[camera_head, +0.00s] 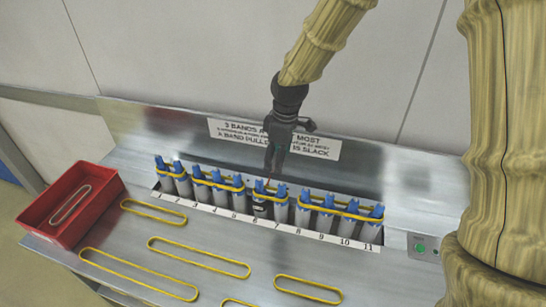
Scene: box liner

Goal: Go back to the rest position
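My gripper (268,178) points down just above the row of posts near the middle, close to the dark-marked post (260,210). It is dark and seen edge-on, so its opening is unclear, and no band shows clearly in it. The row holds several grey posts with blue tops, above a number strip (285,228) running to 11. Yellow bands are around posts in the row: one at the left end (172,175), one left of the middle (215,183), and one at the right (340,211). A yellow band also shows by the middle posts, partly hidden at my gripper.
Several loose yellow bands lie on the metal table (130,235), including a long one (198,257). A red tray (72,204) with a pale band inside sits at the left. A sign (232,131) stands behind the posts. A green button (420,248) is at the right.

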